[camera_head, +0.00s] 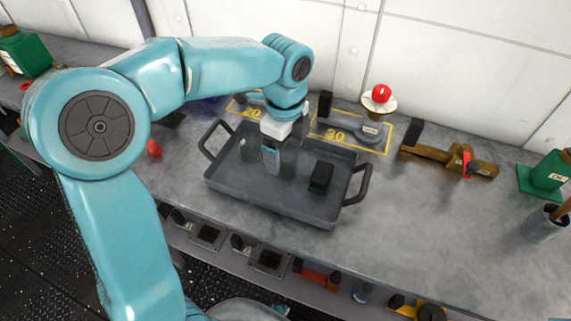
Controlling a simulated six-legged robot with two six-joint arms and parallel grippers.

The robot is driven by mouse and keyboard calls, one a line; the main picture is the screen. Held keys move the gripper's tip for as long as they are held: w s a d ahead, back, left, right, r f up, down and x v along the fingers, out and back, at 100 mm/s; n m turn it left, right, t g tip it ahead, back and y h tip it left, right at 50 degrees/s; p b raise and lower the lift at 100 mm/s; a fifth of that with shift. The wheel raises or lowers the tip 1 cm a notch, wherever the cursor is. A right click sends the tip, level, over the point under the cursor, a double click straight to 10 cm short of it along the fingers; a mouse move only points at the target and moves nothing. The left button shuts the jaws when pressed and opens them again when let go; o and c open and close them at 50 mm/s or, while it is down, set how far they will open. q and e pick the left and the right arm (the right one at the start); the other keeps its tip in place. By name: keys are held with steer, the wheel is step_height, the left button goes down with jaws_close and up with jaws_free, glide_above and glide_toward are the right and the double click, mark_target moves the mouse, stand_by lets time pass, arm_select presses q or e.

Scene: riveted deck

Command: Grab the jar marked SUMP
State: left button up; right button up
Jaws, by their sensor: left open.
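A dark grey tray (225,184) with two handles stands on the bench. Inside its left half are greyish jar-like shapes, one at the left (250,150) and one under my gripper (288,160). No SUMP marking can be read on either, so I cannot tell which is the marked jar. My left gripper (275,143) is open and points down into the tray, over and close beside these shapes. Its fingers partly hide them, and I cannot tell whether they touch. My right gripper is not in view.
A small black and green block (320,177) lies in the tray's right half. Behind it are yellow-outlined zones marked 20 and 30 (337,135), a red-topped button (381,94) and a brown valve fitting (440,158). A green can (550,172) stands far right.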

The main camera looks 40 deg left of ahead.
arm_select(q)
steer(key=shift+w+f, duration=0.1)
steer(key=shift+f, duration=0.75)
steer(key=shift+d, duration=0.1)
steer(key=c, duration=1.2)
steer(key=shift+o, duration=0.2)
steer(key=shift+r, duration=0.1)
